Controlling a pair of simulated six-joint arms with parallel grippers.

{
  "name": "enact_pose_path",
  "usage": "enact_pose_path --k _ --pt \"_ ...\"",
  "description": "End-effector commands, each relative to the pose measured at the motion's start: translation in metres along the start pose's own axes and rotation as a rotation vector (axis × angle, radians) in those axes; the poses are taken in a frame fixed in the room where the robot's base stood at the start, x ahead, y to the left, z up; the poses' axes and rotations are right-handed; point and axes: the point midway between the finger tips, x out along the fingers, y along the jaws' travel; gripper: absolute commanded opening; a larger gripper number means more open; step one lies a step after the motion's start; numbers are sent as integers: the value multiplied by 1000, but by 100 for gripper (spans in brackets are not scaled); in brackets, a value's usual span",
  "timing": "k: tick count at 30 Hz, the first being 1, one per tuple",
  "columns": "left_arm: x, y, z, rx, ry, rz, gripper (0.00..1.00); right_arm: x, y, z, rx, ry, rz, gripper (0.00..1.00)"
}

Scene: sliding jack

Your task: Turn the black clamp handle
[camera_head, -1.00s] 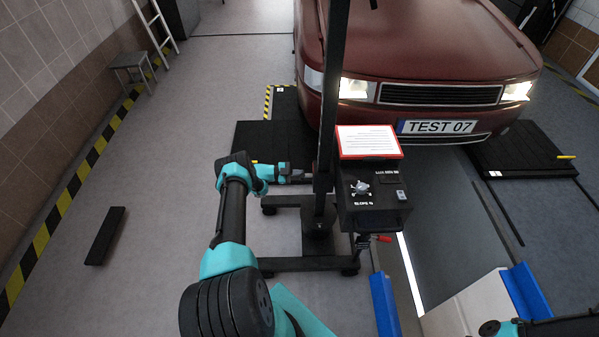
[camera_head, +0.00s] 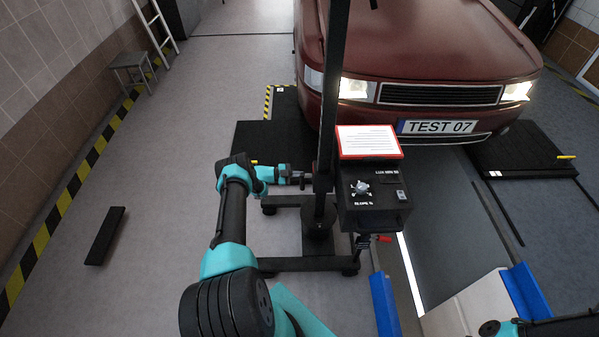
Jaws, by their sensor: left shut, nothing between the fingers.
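My left gripper (camera_head: 299,175) reaches in from the left to the black post of the headlight tester, beside the dark clamp sleeve (camera_head: 323,183). Its fingers are shut with nothing between them. The black clamp handle (camera_head: 303,182) is a small dark piece at the fingertips, left of the sleeve. It is too small and dark to tell whether the fingers touch it. The tester's black box (camera_head: 378,214) is to the right of the post, with a silver knob (camera_head: 361,188) on top. My right gripper is out of view; only part of that arm shows at the lower right.
A black wheeled base (camera_head: 305,264) stands under the post. A red-tipped crank (camera_head: 381,239) sits below the box. A red car (camera_head: 430,50) stands behind, over a pit. A blue-edged white block (camera_head: 470,308) is at the lower right. The floor to the left is mostly clear.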

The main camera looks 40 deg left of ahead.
Motion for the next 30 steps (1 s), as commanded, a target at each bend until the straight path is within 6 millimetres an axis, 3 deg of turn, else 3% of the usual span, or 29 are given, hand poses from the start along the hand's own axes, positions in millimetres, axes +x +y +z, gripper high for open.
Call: enact_pose_path --k 8,30 --pt "-7 0 0 0 -1 -1 0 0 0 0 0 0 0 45" --pt "-64 0 0 0 -1 -1 0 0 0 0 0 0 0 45"
